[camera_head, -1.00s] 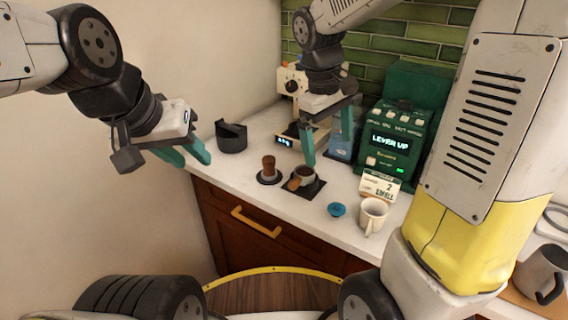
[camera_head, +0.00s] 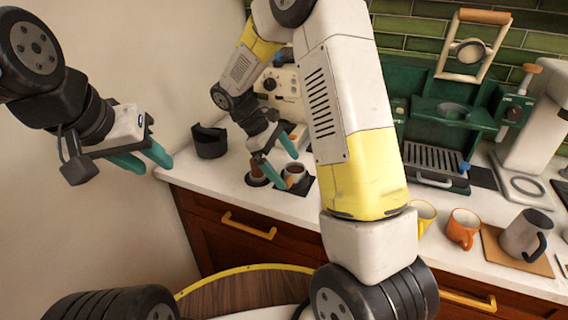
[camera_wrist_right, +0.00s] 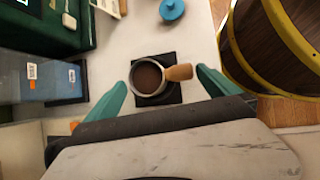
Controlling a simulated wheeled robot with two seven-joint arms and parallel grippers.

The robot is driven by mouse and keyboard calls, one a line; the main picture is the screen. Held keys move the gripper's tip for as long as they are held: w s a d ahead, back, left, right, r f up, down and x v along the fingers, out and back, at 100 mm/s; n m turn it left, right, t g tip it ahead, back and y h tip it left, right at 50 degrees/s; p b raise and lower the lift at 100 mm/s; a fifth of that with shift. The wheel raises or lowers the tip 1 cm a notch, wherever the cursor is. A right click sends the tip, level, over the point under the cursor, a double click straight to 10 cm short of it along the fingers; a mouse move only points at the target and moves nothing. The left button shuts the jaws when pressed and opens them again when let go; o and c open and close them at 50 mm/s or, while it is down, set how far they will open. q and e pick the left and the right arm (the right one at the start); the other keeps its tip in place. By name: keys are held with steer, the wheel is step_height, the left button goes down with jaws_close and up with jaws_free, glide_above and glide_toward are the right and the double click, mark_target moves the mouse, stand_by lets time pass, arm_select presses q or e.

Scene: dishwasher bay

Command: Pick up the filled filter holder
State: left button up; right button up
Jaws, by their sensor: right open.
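The filled filter holder (camera_wrist_right: 148,77) is a round metal basket of brown grounds with a wooden handle, resting on a black square mat (camera_wrist_right: 172,97) on the counter. It also shows in the head view (camera_head: 296,172), partly covered by my right gripper. My right gripper (camera_head: 279,168) is open just above the holder. In the right wrist view its teal fingers (camera_wrist_right: 160,88) stand on either side of the holder, with nothing between them gripped. My left gripper (camera_head: 144,160) hangs empty at the left, off the counter, its two teal fingers apart.
A tamper (camera_head: 257,174) stands beside the mat, and a dark knock box (camera_head: 209,141) stands further left. A blue lid (camera_wrist_right: 172,9) lies nearby. A green coffee machine (camera_head: 450,110), an orange mug (camera_head: 463,228) and a grey jug (camera_head: 524,236) stand to the right.

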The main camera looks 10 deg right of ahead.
steer(key=shift+x, duration=1.05)
steer(key=c, duration=1.1)
